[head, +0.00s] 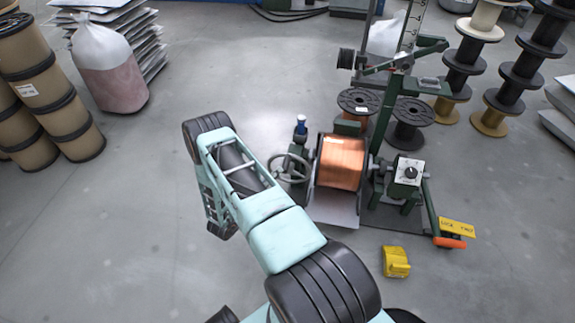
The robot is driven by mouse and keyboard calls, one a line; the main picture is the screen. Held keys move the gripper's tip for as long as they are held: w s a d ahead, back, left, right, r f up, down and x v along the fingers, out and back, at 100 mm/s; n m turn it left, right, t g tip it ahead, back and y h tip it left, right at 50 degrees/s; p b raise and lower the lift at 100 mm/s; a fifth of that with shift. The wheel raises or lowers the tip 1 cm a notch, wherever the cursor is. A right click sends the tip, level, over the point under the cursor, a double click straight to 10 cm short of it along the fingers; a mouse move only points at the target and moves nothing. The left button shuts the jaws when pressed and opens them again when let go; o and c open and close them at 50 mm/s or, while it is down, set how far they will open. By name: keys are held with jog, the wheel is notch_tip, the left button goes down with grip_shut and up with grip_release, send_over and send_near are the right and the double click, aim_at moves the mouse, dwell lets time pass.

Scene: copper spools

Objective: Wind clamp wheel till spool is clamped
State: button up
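The clamp wheel (288,168), a grey spoked handwheel, stands at the left side of the green winding machine. The spool (340,162), wound with bright copper wire, sits upright on its rim between the wheel side and the machine's right-hand post. Whether the clamp touches the spool cannot be told from here. My arm reaches up from the bottom and bends down at the left of the wheel. Its far end is hidden behind its own links, so my gripper does not show. No part of my arm visibly touches the wheel.
A control box (408,172) with a dial stands right of the spool. An orange-ended lever (450,242) with a yellow tag (457,228) sticks out front. A yellow block (396,262) lies on the floor. Dark spools (410,125) stand behind.

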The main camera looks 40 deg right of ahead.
aim_at(286, 163)
jog(key=b+x, duration=0.2)
jog(key=x, duration=0.7)
jog(key=shift+d+b, duration=0.2)
jog(key=shift+b, duration=0.1)
jog(key=shift+c, duration=0.2)
grip_shut()
